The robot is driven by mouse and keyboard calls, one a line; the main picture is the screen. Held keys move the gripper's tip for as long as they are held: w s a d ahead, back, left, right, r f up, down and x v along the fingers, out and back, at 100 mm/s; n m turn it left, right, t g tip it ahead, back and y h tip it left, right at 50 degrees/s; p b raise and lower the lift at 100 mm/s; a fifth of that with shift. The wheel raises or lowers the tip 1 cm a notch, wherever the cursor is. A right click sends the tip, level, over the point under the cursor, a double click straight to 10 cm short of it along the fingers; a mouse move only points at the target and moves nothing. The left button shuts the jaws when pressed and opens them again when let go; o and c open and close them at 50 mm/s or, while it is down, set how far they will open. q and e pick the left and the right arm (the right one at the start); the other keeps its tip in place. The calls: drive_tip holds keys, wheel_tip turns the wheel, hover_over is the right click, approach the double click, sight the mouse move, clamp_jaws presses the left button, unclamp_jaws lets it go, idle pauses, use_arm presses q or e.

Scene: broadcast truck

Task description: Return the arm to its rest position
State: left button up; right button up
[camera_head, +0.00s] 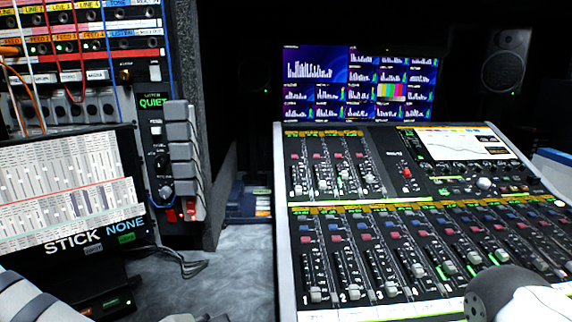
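Part of my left arm shows at the lower left corner, a pale link with dark bands, in front of the panel with faders. Part of my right arm shows at the lower right, a dark rounded joint and a white link, in front of the near right part of the mixing console (286,262). Neither gripper's fingers can be seen, so I cannot tell what they hold. The arm parts hide the console's near right corner and the lower left of the desk.
A tilted fader panel (70,190) and a patch rack (80,45) with cables stand at the left. A screen wall (355,80) and a speaker (506,62) are at the back. Grey floor or desk surface (235,270) between panel and console is mostly clear, with black cables.

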use_arm(q)
drive_tip(key=s+f+m+g, duration=0.5)
drive_tip(key=s+f+m, duration=0.3)
drive_tip(key=s+f, duration=0.45)
drive_tip(key=s+a+f+m+g+y, duration=0.1)
drive_tip(key=s+a+f+m+g, duration=0.1)
drive_tip(key=s+a+m, duration=0.2)
drive_tip(key=s+a+f+m+g+y, duration=0.1)
drive_tip(key=s+m, duration=0.4)
drive_tip(key=s, duration=0.6)
drive_tip(key=s+a+f+m+g+y+p, duration=0.1)
drive_tip(key=s+a+f+m+g, duration=0.2)
drive_tip(key=s+a+m, duration=0.2)
drive_tip(key=s+a, duration=0.1)
drive_tip(key=s, duration=0.2)
drive_tip(key=shift+s+a+f+y, duration=0.15)
drive_tip(key=shift+a+f+y, duration=0.05)
drive_tip(key=shift+a+y, duration=0.1)
use_arm(e)
drive_tip(key=shift+w+r+t, duration=0.3)
drive_tip(key=shift+w+r, duration=0.45)
drive_tip(key=shift+w, duration=0.05)
